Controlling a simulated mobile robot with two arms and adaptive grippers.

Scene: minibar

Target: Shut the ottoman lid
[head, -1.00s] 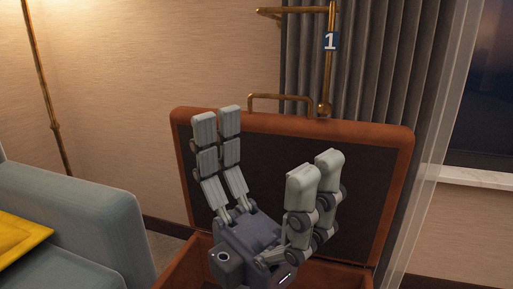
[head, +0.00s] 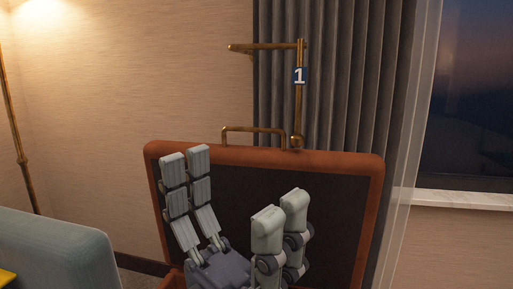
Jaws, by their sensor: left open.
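The ottoman lid (head: 334,156) stands raised and upright, with a brown leather rim and a dark inner panel. Part of the ottoman's box (head: 172,280) shows at the bottom edge; the rest is out of frame or behind my gripper. My left gripper (head: 230,182) is open and empty, with its fingers pointing up in front of the lid's inner face. Its fingertips are a little below the lid's top rim. I cannot tell whether it touches the lid. My right gripper is not in view.
A blue-grey sofa (head: 55,250) with a yellow item (head: 6,277) stands at the left. Brass rails (head: 300,100) with a sign marked 1 rise behind the lid, before a grey curtain (head: 345,70). A glass panel (head: 408,140) and window are at the right.

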